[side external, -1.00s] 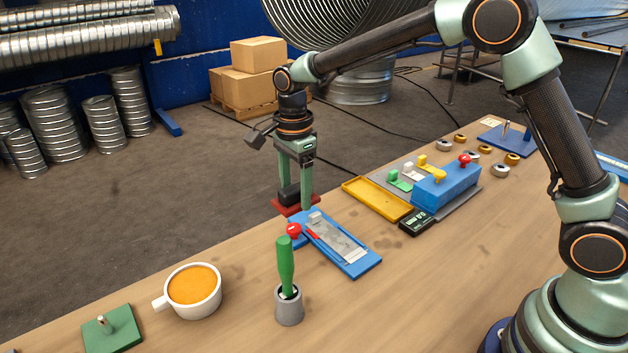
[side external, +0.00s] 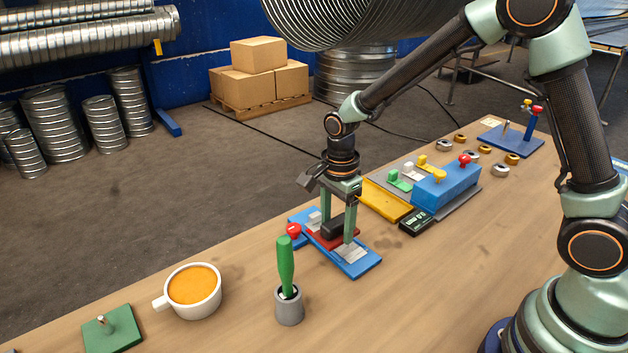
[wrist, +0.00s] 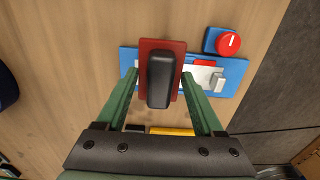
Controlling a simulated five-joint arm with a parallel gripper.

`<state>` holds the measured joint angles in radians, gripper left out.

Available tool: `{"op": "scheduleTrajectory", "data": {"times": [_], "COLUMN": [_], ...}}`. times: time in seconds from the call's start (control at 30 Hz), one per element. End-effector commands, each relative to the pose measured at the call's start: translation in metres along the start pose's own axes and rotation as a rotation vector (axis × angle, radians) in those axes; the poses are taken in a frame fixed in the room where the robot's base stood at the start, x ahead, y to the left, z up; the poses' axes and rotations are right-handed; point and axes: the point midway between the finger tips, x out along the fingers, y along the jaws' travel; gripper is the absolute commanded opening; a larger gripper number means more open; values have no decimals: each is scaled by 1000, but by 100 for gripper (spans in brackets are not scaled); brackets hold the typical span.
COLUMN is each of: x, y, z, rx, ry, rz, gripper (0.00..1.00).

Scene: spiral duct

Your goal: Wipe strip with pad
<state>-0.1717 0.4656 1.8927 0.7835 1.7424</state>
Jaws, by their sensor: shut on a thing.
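My gripper (side external: 338,226) is shut on the black handle of a red-based pad (side external: 320,239). In the wrist view the pad (wrist: 174,60) sits between my green fingers (wrist: 160,90). The pad is over the middle of the blue holder (side external: 359,267), covering part of the pale metal strip (side external: 350,252). I cannot tell whether the pad touches the strip. In the wrist view the strip (wrist: 201,76) shows to the right of the pad, with a grey clamp (wrist: 217,82) at its end.
A green-handled tool (side external: 286,265) stands in a grey cup (side external: 289,306), near an orange-filled mug (side external: 194,290). A yellow tray (side external: 386,200), a black meter (side external: 416,222) and a blue block (side external: 446,187) stand to the right.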

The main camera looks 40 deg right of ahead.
Motion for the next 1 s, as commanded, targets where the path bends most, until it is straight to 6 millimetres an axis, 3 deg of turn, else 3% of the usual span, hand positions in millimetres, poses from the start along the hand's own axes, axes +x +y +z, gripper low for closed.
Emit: {"op": "scheduleTrajectory", "data": {"times": [0.5, 0.53, 0.57, 1.0], "x": [54, 53, 51, 52], "y": [1, 0, -1, 0], "z": [-1, -5, -8, -48], "rx": [0, 3, 4, 4], "ry": [1, 0, 0, 0], "rz": [5, 1, -1, 1], "gripper": [25, 25, 18, 17]}}
